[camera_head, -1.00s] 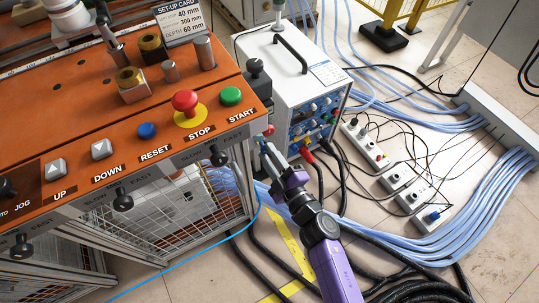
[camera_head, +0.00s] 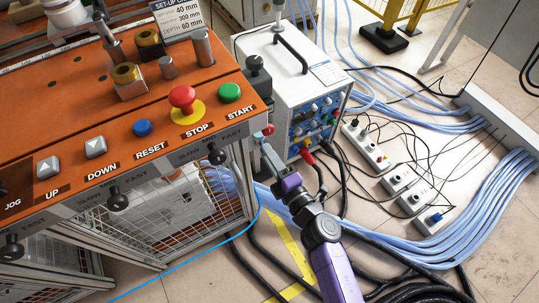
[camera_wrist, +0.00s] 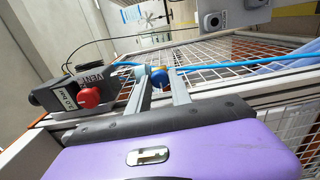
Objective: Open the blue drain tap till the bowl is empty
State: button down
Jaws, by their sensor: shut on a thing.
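The blue drain tap (camera_wrist: 158,78) shows between my fingertips in the wrist view, with a light blue hose beside it. My gripper (camera_wrist: 160,82) is shut on it. In the head view my gripper (camera_head: 264,142) is at the right end of the orange console, just below a red knob (camera_head: 268,129). The tap is hidden behind my fingers there. I cannot make out the bowl or any liquid level in either view.
The red knob (camera_wrist: 89,97) on a dark block marked VENT is close left of my fingers. A white power unit (camera_head: 300,85) stands right of the console (camera_head: 60,120). Wire mesh (camera_wrist: 215,80) lies behind the tap. Black cables and blue hoses cover the floor.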

jog(key=shift+f, duration=0.1)
dwell(0.3)
jog(key=c, duration=1.2)
grip_release()
jog(key=shift+o, duration=0.2)
jog(key=shift+s+d, duration=0.1)
jog(key=p+v, duration=0.1)
jog(key=v, duration=0.6)
jog(key=shift+s+d, duration=0.15)
jog(key=shift+s, duration=0.1)
